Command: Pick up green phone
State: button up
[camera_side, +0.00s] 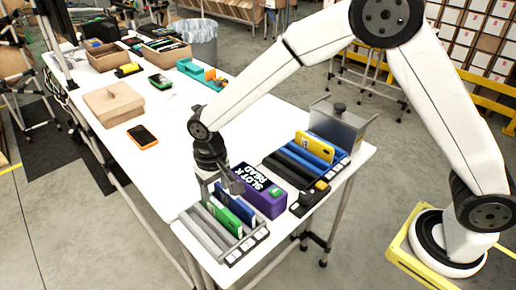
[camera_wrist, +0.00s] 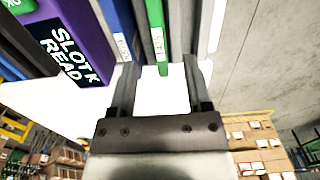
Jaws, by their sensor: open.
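The green phone (camera_side: 221,217) stands on edge in a slot of the grey rack (camera_side: 203,235) at the table's near end. In the wrist view the green phone (camera_wrist: 155,28) shows as a narrow green edge between the lines of my two fingers. My gripper (camera_side: 226,188) is open just above the rack, pointing down. In the wrist view my gripper (camera_wrist: 161,68) has a finger on either side of the phone's line, with nothing held. I cannot tell whether the fingertips touch the phone.
A blue phone (camera_side: 240,209) stands beside the green one. A purple box (camera_side: 259,190) marked "SLOT K READ" is close behind. Another rack (camera_side: 285,170) holds a yellow phone (camera_side: 314,147). A carton (camera_side: 113,103) and an orange-edged phone (camera_side: 142,136) lie farther left. The table's middle is clear.

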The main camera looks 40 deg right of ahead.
aim_at(219, 206)
jog(key=shift+f, duration=1.1)
jog(key=shift+f, duration=0.1)
jog(key=shift+s+d+f, duration=0.1)
jog(key=shift+f, duration=2.4)
grip_shut()
